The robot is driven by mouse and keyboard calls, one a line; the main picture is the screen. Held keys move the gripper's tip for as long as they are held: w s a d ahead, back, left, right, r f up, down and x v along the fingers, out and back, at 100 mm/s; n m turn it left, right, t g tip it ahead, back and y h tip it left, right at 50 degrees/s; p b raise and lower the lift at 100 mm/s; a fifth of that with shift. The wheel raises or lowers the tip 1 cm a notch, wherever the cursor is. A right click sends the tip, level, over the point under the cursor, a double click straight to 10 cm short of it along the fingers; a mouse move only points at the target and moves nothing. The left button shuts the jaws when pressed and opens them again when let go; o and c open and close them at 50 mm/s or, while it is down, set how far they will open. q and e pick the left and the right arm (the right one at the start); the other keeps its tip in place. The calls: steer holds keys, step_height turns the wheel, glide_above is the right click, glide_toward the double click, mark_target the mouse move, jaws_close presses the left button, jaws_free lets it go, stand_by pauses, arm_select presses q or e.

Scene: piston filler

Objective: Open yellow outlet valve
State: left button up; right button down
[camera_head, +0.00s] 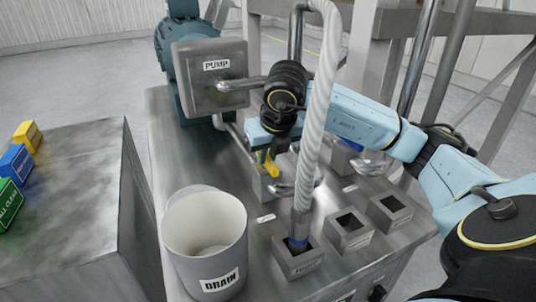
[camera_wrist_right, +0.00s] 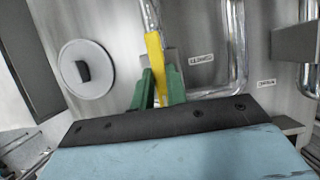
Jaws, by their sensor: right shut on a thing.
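The yellow outlet valve handle (camera_head: 268,162) shows in the head view just below my right gripper, near the base of the pipework under the pump. In the right wrist view the yellow handle (camera_wrist_right: 155,55) is a narrow bar running between the two green fingers. My right gripper (camera_wrist_right: 158,84) is shut on this handle. In the head view the right gripper (camera_head: 264,152) reaches in from the right and its wrist hides part of the valve. My left gripper is not in view.
The pump (camera_head: 210,75) stands behind the gripper. A ribbed white hose (camera_head: 322,100) rises close to the right of it, into a square socket (camera_head: 298,262). The white drain bucket (camera_head: 205,235) stands in front. Coloured blocks (camera_head: 15,160) lie on a left table.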

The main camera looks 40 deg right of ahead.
steer(key=shift+r, duration=0.1)
stand_by(0.3)
steer(key=c, duration=1.4)
jaws_free()
steer(key=p+v, duration=0.1)
steer(key=v, duration=1.2)
